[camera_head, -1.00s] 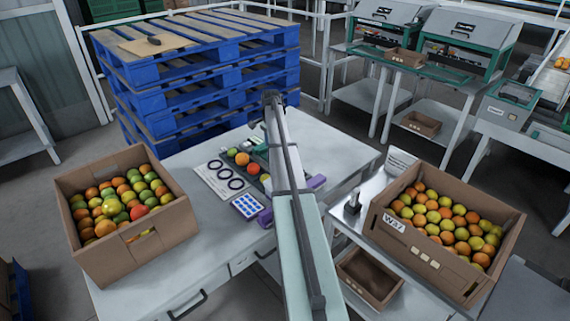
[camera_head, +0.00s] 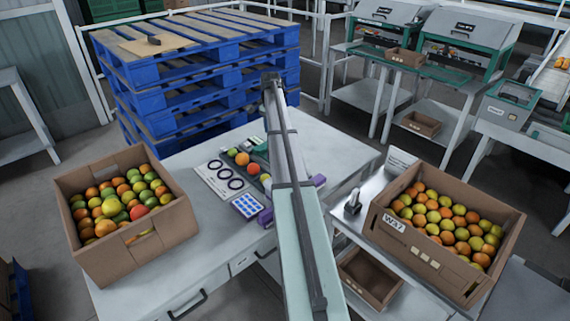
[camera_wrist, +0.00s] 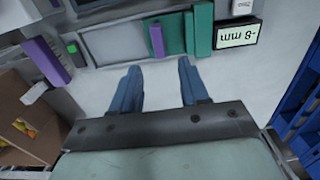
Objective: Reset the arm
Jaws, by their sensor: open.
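My gripper (camera_wrist: 158,88) shows in the wrist view with its two blue fingers apart and nothing between them. It hangs over the bare white table top (camera_wrist: 110,85), beside the grey and green device on the table. In the head view my arm reaches forward over the table (camera_head: 330,143), and its far end (camera_head: 272,82) is in front of the blue pallets. The fingers cannot be made out there.
A carton of tomatoes (camera_head: 160,248) stands on the table's left. Another carton (camera_head: 420,262) stands at right. Blue pallets (camera_head: 205,100) are stacked behind the table. A ring card (camera_head: 212,192), blue-dotted card (camera_head: 246,205) and loose tomatoes (camera_head: 254,168) lie beside my arm. A readout (camera_wrist: 236,34) shows "-8 mm".

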